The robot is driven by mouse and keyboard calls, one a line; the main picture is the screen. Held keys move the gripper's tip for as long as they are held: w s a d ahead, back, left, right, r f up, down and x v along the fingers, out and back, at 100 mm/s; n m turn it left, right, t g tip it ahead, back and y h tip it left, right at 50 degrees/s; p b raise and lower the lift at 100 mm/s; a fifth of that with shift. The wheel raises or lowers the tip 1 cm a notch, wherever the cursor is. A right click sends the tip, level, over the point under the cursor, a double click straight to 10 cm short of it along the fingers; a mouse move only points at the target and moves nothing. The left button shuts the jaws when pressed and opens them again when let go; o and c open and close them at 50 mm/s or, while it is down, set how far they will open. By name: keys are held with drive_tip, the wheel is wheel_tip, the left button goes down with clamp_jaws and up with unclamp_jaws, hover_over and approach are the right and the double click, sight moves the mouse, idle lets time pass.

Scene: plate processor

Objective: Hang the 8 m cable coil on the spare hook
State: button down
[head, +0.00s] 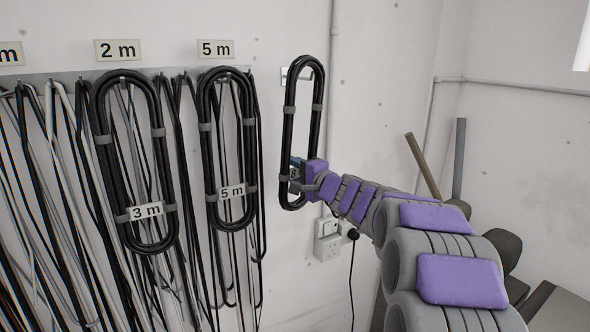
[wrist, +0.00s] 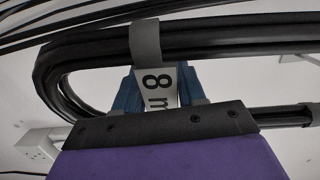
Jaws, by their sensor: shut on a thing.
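The 8 m cable coil (head: 290,115) is a long black loop with grey bands. It hangs upright in my gripper (head: 297,174), to the right of the 5 m coil in the head view. My gripper is shut on the coil's lower part, by its tag. In the wrist view the blue fingers (wrist: 158,88) sit either side of the white "8 m" tag (wrist: 156,88), against the black cable (wrist: 230,38). A small pale plate (head: 297,73) shows on the wall behind the top of the coil. The spare hook cannot be made out; the coil's top may hide it.
A rail (head: 60,77) to the left carries many cables. The 3 m coil (head: 100,110) hangs under the "2 m" sign and the 5 m coil (head: 206,150) under the "5 m" sign. A wall outlet (head: 328,247) with a plugged cord sits below my arm. A conduit (head: 332,60) runs up the wall.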

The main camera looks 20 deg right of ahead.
drive_tip(key=d, duration=0.1)
drive_tip(key=w+d, duration=0.1)
drive_tip(key=d, duration=0.2)
drive_tip(key=shift+w+d+f, duration=0.2)
drive_tip(key=shift+w+f, duration=0.05)
drive_tip(key=shift+f, duration=0.05)
drive_tip(key=shift+d+f, duration=0.1)
drive_tip(key=shift+f, duration=0.1)
drive_tip(key=a, duration=0.1)
drive_tip(key=a+b, duration=0.1)
drive_tip(key=w+a+f+b, duration=0.1)
drive_tip(key=shift+w+a+f, duration=0.1)
drive_tip(key=shift+a, duration=0.05)
drive_tip(key=shift+d+f+b, duration=0.1)
drive_tip(key=shift+d+b, duration=0.25)
drive_tip(key=shift+d, duration=0.2)
drive_tip(key=c, duration=0.6)
unclamp_jaws()
drive_tip(key=shift+d, duration=0.15)
